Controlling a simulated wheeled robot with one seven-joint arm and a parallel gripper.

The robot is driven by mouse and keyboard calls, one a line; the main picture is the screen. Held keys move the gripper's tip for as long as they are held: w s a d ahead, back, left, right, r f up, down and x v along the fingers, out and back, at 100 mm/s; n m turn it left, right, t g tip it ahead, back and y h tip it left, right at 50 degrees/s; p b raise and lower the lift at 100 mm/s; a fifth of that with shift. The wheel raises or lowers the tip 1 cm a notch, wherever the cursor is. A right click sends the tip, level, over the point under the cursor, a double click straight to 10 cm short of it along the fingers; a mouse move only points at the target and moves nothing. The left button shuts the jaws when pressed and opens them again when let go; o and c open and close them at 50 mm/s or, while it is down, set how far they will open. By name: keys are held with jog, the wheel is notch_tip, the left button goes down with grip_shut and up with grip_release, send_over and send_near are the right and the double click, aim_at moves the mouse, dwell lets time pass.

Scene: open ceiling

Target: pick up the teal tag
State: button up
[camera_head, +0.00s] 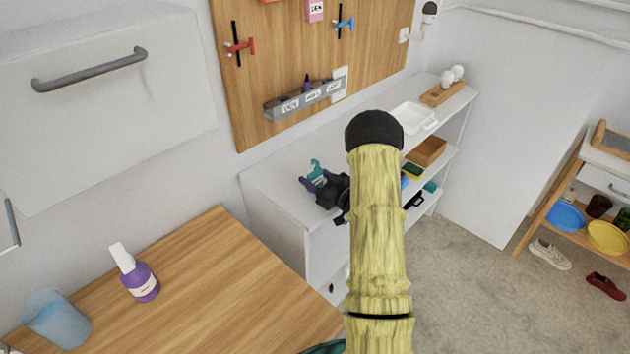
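A small teal thing (316,167), which looks like the teal tag, shows over the white top of the shelf unit against the wall. My gripper (313,182), black with purple fingers, is right beside it, and its fingertips overlap the lower part of the teal thing in the picture. I cannot tell whether the fingers are closed on it or only next to it. Part of the gripper's base is hidden behind my yellow arm.
The shelf unit (275,187) carries a white tray (411,117) and a wooden holder (443,94). A pegboard (300,55) with a labelled rail (305,98) is above. A purple bottle (140,281) and a blue cup (57,319) stand on the wooden table (225,300).

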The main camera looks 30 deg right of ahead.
jog(key=shift+c, duration=1.2)
